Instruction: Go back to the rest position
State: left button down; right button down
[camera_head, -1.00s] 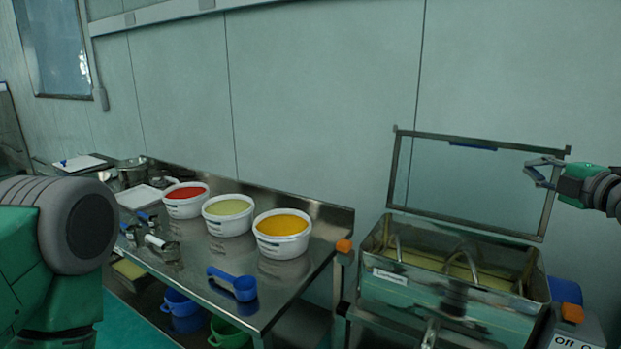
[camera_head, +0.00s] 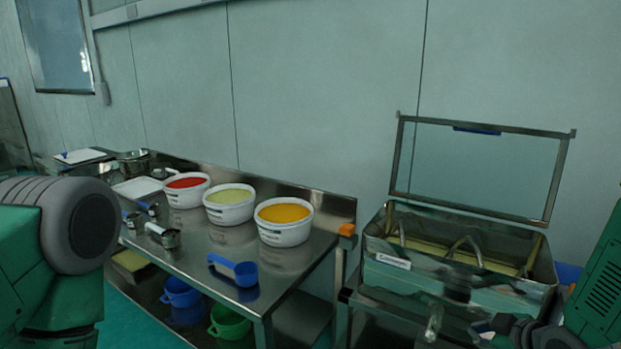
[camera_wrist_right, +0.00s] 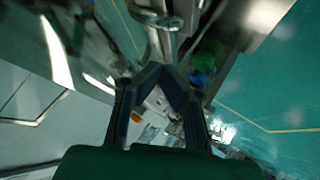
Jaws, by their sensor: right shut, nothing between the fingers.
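My right gripper (camera_head: 485,327) is low at the right edge of the head view, in front of the sieve machine. In the right wrist view its two fingers (camera_wrist_right: 165,72) meet at the tips with nothing between them. My right forearm comes in from the right edge. My left arm fills the left edge of the head view, and its gripper is out of view. The sieve machine (camera_head: 400,280) stands at the right with its framed lid (camera_head: 480,170) raised open.
A steel table (camera_head: 205,262) carries a red-filled tub (camera_head: 186,200), a pale green-filled tub (camera_head: 229,215), an orange-filled tub (camera_head: 284,236) and a blue scoop (camera_head: 245,274). Blue (camera_head: 182,293) and green (camera_head: 230,322) containers sit on its lower shelf. The wall is behind.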

jog(key=s+a+f+m+g+h+b, duration=0.1)
jog(key=s+a+f+m+g, duration=0.1)
jog(key=s+f, duration=0.55)
jog(key=s+a+f+m+g+b, duration=0.1)
jog(key=s+a+f+m+g, duration=0.15)
jog(key=s+f, duration=0.5)
jog(key=s+f+m+g+b, duration=0.1)
jog(key=s+f+m+g, duration=0.1)
jog(key=s, duration=0.7)
jog(key=s+a+f+m+g+h+b, duration=0.1)
jog(key=s+f+m+g, duration=0.1)
jog(key=s, duration=0.7)
jog(key=shift+f+g, duration=0.35)
jog(key=shift+f, duration=0.25)
